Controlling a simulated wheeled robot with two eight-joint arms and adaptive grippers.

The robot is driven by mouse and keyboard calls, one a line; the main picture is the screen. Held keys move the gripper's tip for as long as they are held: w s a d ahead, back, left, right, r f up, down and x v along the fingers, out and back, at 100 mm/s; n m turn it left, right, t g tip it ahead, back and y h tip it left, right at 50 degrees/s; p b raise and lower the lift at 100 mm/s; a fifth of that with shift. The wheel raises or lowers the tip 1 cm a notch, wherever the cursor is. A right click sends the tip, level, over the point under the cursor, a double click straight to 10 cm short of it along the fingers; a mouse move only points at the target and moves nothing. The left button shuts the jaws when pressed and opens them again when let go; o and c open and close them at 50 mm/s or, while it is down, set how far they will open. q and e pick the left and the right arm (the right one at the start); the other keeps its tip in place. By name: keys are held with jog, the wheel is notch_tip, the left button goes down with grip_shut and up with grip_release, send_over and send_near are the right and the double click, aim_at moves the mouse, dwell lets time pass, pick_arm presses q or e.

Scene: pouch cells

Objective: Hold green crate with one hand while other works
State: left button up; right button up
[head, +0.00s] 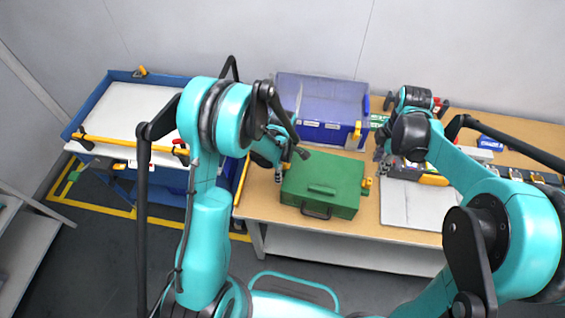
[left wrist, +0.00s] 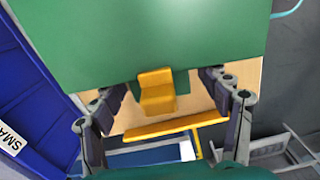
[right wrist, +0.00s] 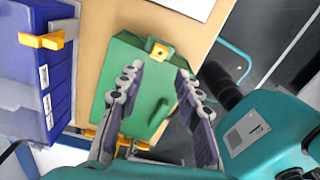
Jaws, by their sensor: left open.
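The green crate (head: 322,186) stands closed on the wooden table, with a lid handle and yellow side latches. My left gripper (head: 287,167) is at the crate's left side. In the left wrist view its fingers (left wrist: 168,88) are apart, one on each side of a yellow latch (left wrist: 157,92) on the crate wall (left wrist: 150,35); I cannot tell whether they touch it. My right gripper (head: 384,158) is raised to the right of the crate. In the right wrist view its fingers (right wrist: 160,82) are spread and empty, with the crate lid (right wrist: 137,85) beyond them.
A blue bin (head: 312,131) with yellow clips stands behind the crate. A light grey mat (head: 408,208) lies right of it, with tools and small parts behind. A blue-framed cart (head: 112,75) with a white top stands at the left, across a floor gap.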

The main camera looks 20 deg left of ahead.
pick_arm(q)
jog(key=shift+f, duration=0.1)
jog(key=c, duration=1.7)
pick_arm(e)
grip_shut()
jog(key=s+d+m+t+y, duration=0.2)
jog(key=d+m, duration=0.4)
jog(key=m, duration=0.3)
jog(key=s+d+f+m+t+y, duration=0.1)
jog(key=s+d+m+t+y, duration=0.1)
jog(key=d+m, duration=0.4)
jog(key=shift+s+f+m+t+y, duration=0.25)
jog(key=shift+s+m+y, duration=0.55)
jog(key=shift+m, duration=1.5)
jog(key=shift+w+d, duration=0.1)
jog(key=shift+w, duration=0.05)
